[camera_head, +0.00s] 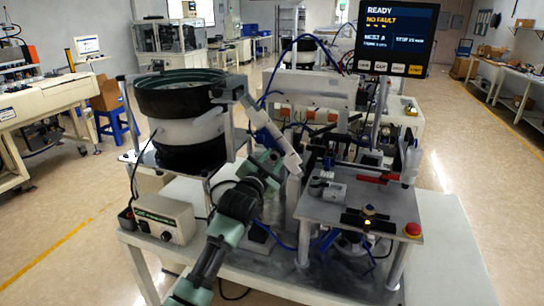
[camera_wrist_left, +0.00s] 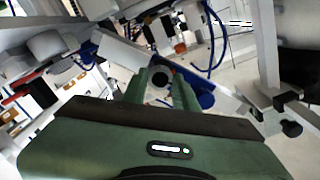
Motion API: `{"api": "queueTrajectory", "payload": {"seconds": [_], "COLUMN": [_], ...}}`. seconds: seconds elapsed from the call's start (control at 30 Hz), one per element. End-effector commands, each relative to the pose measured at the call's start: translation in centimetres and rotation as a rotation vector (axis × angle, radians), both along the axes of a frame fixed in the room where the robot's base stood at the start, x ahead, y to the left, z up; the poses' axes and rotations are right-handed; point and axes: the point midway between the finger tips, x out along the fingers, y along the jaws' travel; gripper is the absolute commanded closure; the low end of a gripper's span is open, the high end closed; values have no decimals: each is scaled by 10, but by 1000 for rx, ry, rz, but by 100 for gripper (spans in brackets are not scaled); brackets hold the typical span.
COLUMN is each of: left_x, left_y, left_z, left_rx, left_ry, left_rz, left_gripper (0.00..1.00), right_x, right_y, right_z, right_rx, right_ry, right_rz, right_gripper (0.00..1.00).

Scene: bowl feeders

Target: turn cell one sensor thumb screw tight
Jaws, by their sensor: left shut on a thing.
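My left arm comes up from the bottom of the head view, and its green left gripper (camera_head: 272,160) is beside the white sloping part right of the bowl feeder. In the left wrist view the two green fingers of the left gripper (camera_wrist_left: 162,88) are shut on a small dark round knob (camera_wrist_left: 160,79), which looks like the sensor thumb screw. In the head view the screw is hidden by the gripper. The bowl feeder (camera_head: 182,95) has a dark green bowl on a white drum. My right gripper is not in view.
A feeder control box (camera_head: 162,218) stands on the bench at left. A display (camera_head: 394,38) reads READY and NO FAULT. A grey plate (camera_head: 350,208) with a red button (camera_head: 412,230) is at right. Blue hoses and metal posts crowd the gripper.

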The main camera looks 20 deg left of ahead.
Motion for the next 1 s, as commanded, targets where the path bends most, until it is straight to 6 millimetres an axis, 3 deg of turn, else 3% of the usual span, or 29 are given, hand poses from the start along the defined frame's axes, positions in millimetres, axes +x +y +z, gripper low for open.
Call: {"api": "queueTrajectory", "payload": {"seconds": [0.6, 1.0], "left_x": [0, 0], "left_y": [-1, -1], "left_z": [0, -1], "left_rx": [553, 733], "left_ry": [-18, -25], "left_rz": [-1, -1], "left_gripper": [100, 100], "right_x": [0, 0], "right_y": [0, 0], "right_z": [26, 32], "right_rx": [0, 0], "right_ry": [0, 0], "right_rz": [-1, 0], "right_gripper": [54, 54]}}
